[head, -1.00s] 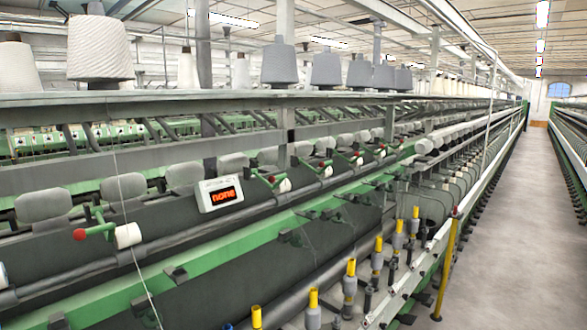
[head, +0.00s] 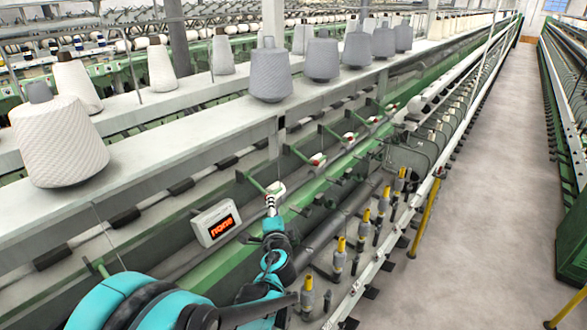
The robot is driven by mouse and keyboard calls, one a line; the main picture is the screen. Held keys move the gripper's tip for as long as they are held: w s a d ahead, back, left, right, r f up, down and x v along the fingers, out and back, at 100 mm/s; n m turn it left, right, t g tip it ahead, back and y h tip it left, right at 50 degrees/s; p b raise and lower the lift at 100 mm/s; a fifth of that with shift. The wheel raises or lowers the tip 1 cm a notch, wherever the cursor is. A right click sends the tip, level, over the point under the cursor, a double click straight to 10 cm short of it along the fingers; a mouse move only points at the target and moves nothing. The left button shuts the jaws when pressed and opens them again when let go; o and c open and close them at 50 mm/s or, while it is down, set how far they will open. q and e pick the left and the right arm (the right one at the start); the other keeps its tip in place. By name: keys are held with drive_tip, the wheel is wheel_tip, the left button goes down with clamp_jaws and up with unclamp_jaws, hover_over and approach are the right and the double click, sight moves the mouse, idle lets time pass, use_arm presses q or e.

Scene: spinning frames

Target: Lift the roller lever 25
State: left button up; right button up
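Several green roller levers with white rollers line the spinning frame in the head view. No number is readable, so I cannot tell which is lever 25. My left gripper (head: 271,205) is at the near roller lever (head: 254,184), just below its white roller (head: 276,188). It overlaps the roller's lower side, and I cannot tell whether it touches. The fingers are too small to show whether they are open or shut. Further levers, such as the one with a reddish end (head: 316,159), run up and to the right. My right gripper is not in view.
Yellow-topped bobbins (head: 340,252) stand below right. A shelf (head: 190,150) carries large grey and white yarn cones (head: 60,142). A yellow post (head: 424,220) borders the clear aisle (head: 475,220).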

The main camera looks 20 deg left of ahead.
sight(275, 191)
use_arm(q)
drive_tip(key=shift+w+d+r, duration=0.1)
drive_tip(key=shift+w+r, duration=0.2)
drive_tip(key=shift+w, duration=0.35)
drive_tip(key=x, duration=0.7)
drive_tip(key=shift+d+p, duration=0.1)
drive_tip(key=shift+p, duration=0.3)
